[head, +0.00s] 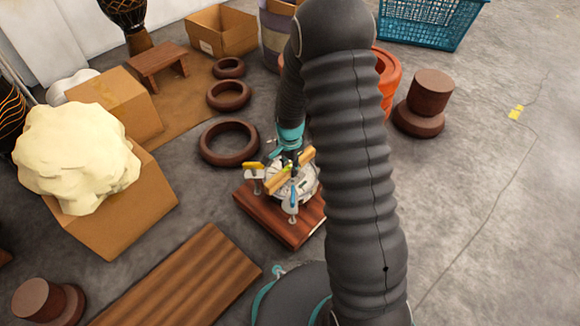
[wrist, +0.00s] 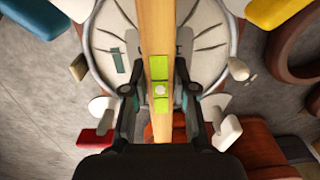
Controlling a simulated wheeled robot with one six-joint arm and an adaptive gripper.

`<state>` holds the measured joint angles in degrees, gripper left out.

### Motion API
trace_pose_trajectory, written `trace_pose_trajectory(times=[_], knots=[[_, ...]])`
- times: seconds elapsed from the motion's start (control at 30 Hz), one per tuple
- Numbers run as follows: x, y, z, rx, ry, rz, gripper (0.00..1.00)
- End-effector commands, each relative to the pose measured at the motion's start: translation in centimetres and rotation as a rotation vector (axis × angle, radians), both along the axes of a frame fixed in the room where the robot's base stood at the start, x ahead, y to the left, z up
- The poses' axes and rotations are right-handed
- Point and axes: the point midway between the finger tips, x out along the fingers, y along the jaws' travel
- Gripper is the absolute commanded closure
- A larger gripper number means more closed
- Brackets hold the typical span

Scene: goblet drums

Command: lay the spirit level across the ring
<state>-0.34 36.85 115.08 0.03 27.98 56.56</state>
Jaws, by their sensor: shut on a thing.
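My gripper (head: 291,160) is shut on the spirit level, a pale wooden bar (head: 303,169) with green vials. In the wrist view the level (wrist: 155,40) runs lengthwise between the fingers of my gripper (wrist: 159,88), which grip it around the vials. Under it is the ring (wrist: 236,45), a thin metal hoop around a pale disc with radiating lines. The level crosses over the ring near its middle. I cannot tell whether it touches the ring or hangs just above. In the head view my gripper and arm hide part of the ring.
The ring sits on a reddish wooden board (head: 258,218), with upright clamps around it in yellow, blue, white and red. Brown rings (head: 228,157) lie behind left. A ridged plank (head: 185,285) and a box with a cream lump (head: 75,160) stand left.

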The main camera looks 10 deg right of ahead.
Motion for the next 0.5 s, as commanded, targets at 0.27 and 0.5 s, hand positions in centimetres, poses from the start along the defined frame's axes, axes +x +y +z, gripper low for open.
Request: trace_pose_trajectory(times=[0.27,0.5], knots=[[0.0,0.0,-0.29,0.0,0.0,0.0,1.0],[0.01,0.01,-0.46,0.0,0.0,0.0,1.0]])
